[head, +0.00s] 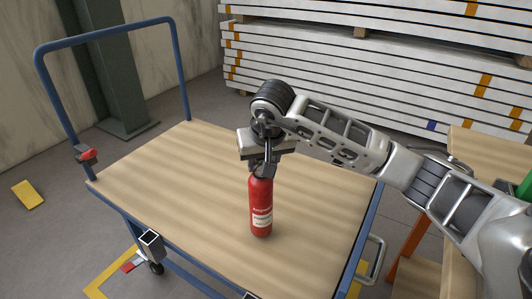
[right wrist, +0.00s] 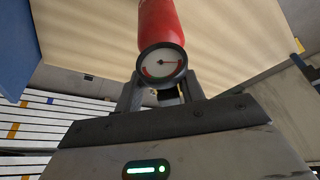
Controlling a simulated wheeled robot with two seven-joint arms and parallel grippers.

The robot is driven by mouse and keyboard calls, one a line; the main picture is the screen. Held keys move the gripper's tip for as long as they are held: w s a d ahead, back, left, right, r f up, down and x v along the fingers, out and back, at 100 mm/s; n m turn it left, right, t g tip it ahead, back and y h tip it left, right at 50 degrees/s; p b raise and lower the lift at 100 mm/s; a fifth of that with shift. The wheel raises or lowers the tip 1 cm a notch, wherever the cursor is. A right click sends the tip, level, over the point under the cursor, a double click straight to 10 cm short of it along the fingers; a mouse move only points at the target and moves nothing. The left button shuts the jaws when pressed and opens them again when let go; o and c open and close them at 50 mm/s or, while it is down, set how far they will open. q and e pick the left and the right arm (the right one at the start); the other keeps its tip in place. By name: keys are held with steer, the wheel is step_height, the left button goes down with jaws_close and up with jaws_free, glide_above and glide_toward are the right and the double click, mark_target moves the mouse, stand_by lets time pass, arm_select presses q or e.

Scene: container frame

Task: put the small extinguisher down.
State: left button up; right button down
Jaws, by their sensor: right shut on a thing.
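The small extinguisher (head: 261,208) is a red cylinder with a white label. It is upright at the front middle of the wooden trolley top (head: 170,195); I cannot tell whether its base touches the wood. My right gripper (head: 263,170) is above it and shut on its top. In the right wrist view the red body (right wrist: 160,22) and its round pressure gauge (right wrist: 162,62) show just beyond the fingers (right wrist: 162,92). The exact grip is partly hidden behind the gauge. My left gripper is not in view.
A second wooden surface (head: 490,160) stands at the right. Stacked white panels (head: 330,70) lie behind. The trolley top around the extinguisher is clear.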

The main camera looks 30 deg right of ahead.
steer(key=shift+w+f, duration=0.1)
steer(key=shift+f, duration=0.5)
steer(key=c, duration=0.9)
jaws_free()
steer(key=shift+f, duration=0.15)
steer(key=shift+o, duration=0.2)
steer(key=p+v, duration=0.1)
steer(key=v, duration=1.1)
steer(key=shift+s, duration=0.2)
